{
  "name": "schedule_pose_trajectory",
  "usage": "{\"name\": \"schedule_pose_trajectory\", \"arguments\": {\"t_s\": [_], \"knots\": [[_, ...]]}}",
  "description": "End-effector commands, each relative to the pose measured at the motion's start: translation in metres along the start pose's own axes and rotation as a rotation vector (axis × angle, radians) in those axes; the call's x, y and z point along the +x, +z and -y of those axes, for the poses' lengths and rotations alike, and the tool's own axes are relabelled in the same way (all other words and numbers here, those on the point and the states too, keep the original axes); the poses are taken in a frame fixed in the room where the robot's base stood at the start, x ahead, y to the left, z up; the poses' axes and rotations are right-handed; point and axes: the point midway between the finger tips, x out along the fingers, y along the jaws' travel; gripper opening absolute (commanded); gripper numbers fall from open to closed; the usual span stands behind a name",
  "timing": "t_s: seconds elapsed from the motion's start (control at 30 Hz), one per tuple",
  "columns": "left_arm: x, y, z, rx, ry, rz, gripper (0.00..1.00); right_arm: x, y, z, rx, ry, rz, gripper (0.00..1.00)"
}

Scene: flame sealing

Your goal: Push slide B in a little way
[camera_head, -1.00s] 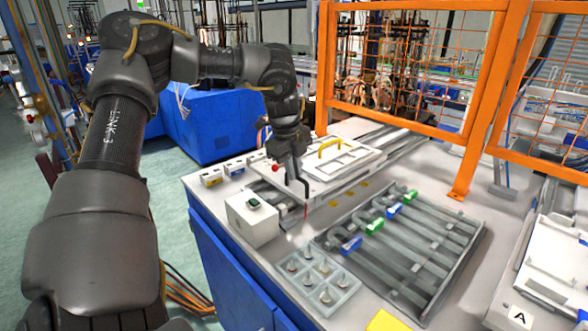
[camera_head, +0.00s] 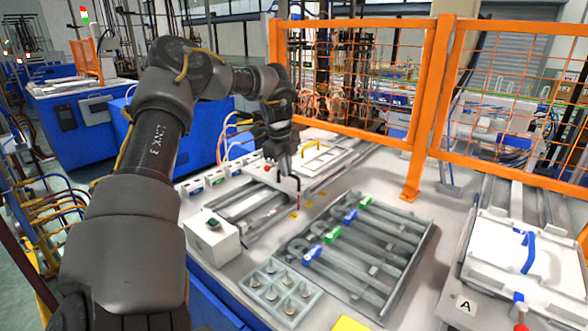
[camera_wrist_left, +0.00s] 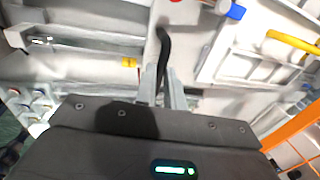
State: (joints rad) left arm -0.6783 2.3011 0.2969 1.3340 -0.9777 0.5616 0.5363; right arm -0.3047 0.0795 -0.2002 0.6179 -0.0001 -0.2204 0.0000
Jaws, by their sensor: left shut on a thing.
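Slide B appears to be the white plate (camera_head: 325,160) with a yellow handle (camera_head: 312,144), on rails at the back left of the bench. Its white surface also shows in the left wrist view (camera_wrist_left: 245,68), on the right. My left gripper (camera_head: 284,168) is at the plate's front edge, shut on a black bent rod (camera_wrist_left: 163,45). The rod's lower end (camera_head: 298,198) looks red and hangs by that edge. I cannot tell whether it touches the slide. A red knob (camera_head: 267,166) shows beside the gripper. My right gripper is out of view.
Bare rails (camera_head: 240,205) lie in front of slide B. A button box (camera_head: 212,240), a grey pocket tray (camera_head: 262,296) and a rack (camera_head: 395,300) with blue- and green-tagged tubes stand nearer. Slide A (camera_head: 490,240) is at right. An orange fence (camera_head: 430,90) stands behind.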

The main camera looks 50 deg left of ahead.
Motion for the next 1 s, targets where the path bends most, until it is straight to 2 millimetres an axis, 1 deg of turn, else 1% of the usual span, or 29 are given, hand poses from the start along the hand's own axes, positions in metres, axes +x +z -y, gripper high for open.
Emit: {"name": "schedule_pose_trajectory", "arguments": {"t_s": [0.17, 0.2, 0.33, 0.6, 0.73, 0.87, 1.0], "knots": [[0.000, -0.001, 0.001, 0.001, -0.002, -0.001, 0.00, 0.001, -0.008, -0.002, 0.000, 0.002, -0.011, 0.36], [0.000, -0.001, 0.001, 0.001, -0.002, -0.001, 0.14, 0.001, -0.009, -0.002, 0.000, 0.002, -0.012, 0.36], [0.000, -0.002, 0.002, 0.002, -0.002, -0.001, 0.32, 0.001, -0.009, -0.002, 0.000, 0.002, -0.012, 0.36], [0.000, -0.003, 0.002, 0.003, -0.002, 0.000, 0.33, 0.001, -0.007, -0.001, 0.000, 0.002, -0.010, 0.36], [-0.008, -0.003, 0.003, 0.005, -0.003, 0.000, 0.33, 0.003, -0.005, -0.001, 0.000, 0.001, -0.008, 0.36], [-0.029, -0.003, 0.003, 0.004, -0.007, 0.000, 0.33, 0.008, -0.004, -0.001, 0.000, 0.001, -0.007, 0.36], [-0.059, -0.003, 0.003, 0.004, -0.007, 0.001, 0.33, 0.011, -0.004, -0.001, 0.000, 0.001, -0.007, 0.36]]}}
